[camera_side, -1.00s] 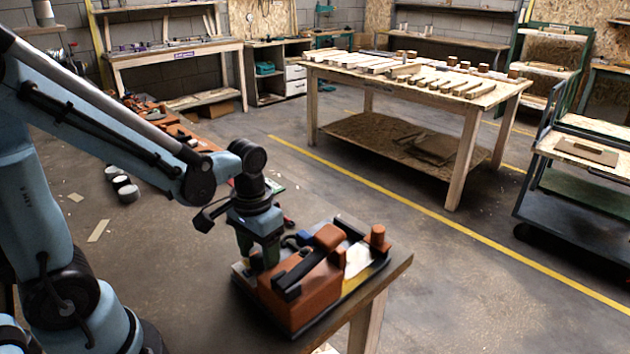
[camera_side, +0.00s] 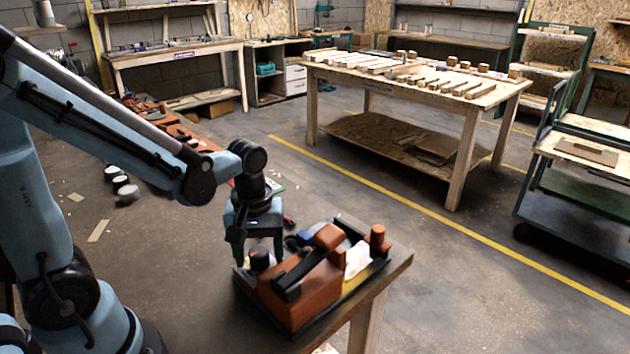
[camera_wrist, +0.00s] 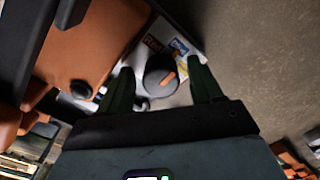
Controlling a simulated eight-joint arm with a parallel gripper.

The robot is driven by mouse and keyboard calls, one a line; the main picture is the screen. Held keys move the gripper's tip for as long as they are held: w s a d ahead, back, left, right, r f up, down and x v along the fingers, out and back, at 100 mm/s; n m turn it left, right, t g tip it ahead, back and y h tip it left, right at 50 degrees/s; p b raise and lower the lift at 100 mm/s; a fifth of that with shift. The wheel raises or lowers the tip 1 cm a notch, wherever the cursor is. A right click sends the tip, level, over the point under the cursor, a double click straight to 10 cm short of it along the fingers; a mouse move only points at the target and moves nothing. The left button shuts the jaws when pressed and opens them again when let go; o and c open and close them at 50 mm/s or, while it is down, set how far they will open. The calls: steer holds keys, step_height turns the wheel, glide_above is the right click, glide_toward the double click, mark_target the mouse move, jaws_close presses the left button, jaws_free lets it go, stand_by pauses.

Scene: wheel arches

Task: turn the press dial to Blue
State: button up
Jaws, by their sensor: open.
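The press (camera_side: 305,295) is an orange-brown block with black bars on a board at the table corner. Its dial (camera_side: 260,258) is a round dark knob at the press's left end; in the wrist view the dial (camera_wrist: 158,77) carries an orange pointer mark. A red label (camera_wrist: 152,43) and a blue-and-yellow label (camera_wrist: 179,47) lie beside it on a pale plate. I cannot tell which label the mark points at. My gripper (camera_side: 257,250) is open above the dial, and in the wrist view its two green fingers stand apart on either side of the knob. Contact is not clear.
The press's orange body (camera_wrist: 88,50) and a black bar (camera_wrist: 42,40) stand close left of the fingers in the wrist view. An orange cylinder (camera_side: 377,238) stands at the press's far end. The floor beyond the table corner is open.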

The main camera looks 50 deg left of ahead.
mark_target(266, 254)
steer(key=n, duration=0.3)
steer(key=r+m+t, duration=0.2)
steer(key=r+m, duration=0.1)
steer(key=r+m+t, duration=0.1)
steer(key=r+m, duration=0.2)
steer(key=m, duration=0.1)
steer(key=d+r+m+t, duration=0.1)
steer(key=r+m+t, duration=0.1)
steer(key=r+m, duration=0.1)
steer(key=shift+w+r+t, duration=0.1)
steer(key=shift+r+t, duration=0.2)
steer(key=shift+r, duration=0.1)
steer(key=m, duration=0.1)
steer(key=m+t, duration=0.1)
steer(key=shift+w+d+f+m, duration=0.1)
steer(key=shift+d+f+m, duration=0.1)
steer(key=shift+m, duration=0.2)
steer(key=shift+w+r, duration=0.1)
steer(key=w+a+g, duration=0.2)
steer(key=w+g, duration=0.4)
steer(key=w, duration=0.5)
steer(key=shift+w+r+g, duration=0.2)
steer(key=shift+r+g, duration=0.1)
steer(key=shift+r, duration=0.1)
stand_by(0.4)
